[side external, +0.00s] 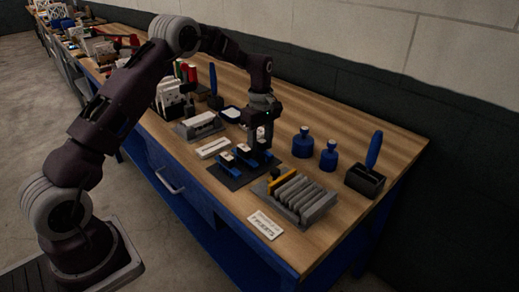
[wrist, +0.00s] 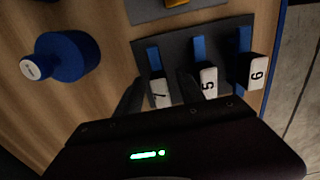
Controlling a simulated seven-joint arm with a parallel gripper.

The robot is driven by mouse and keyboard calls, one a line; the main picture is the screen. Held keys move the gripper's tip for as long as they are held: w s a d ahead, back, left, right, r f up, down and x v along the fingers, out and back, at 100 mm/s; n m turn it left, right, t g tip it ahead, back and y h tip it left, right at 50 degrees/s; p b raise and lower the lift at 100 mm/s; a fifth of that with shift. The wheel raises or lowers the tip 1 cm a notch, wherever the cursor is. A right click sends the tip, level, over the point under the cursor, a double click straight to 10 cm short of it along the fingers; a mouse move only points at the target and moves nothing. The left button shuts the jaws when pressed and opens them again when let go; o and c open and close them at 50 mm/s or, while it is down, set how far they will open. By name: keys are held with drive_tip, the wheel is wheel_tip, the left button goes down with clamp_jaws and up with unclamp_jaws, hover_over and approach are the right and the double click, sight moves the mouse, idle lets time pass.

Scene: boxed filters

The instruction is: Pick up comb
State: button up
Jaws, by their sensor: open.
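Several blue tools with white numbered tags lie on a dark mat (wrist: 217,22) in the wrist view: one marked 5 (wrist: 208,80), one marked 6 (wrist: 250,72), and one whose tag looks like 7 (wrist: 160,92). No part is clearly recognisable as a comb; these tools may be the combs. My gripper (wrist: 158,100) is open, its dark fingers on either side of the tag that looks like 7. In the side view my gripper (side external: 259,148) points down over the back of the mat (side external: 232,181) and partly hides that tool. Contact cannot be told.
A grey slotted rack (side external: 300,196) with a yellow piece stands right of the mat. Blue weights (side external: 303,144) and a blue-handled tool in a black block (side external: 366,179) stand farther right. A white card (side external: 265,225) lies near the front edge. Other holders crowd the left.

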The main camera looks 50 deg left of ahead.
drive_tip(key=shift+f, duration=0.8)
clamp_jaws()
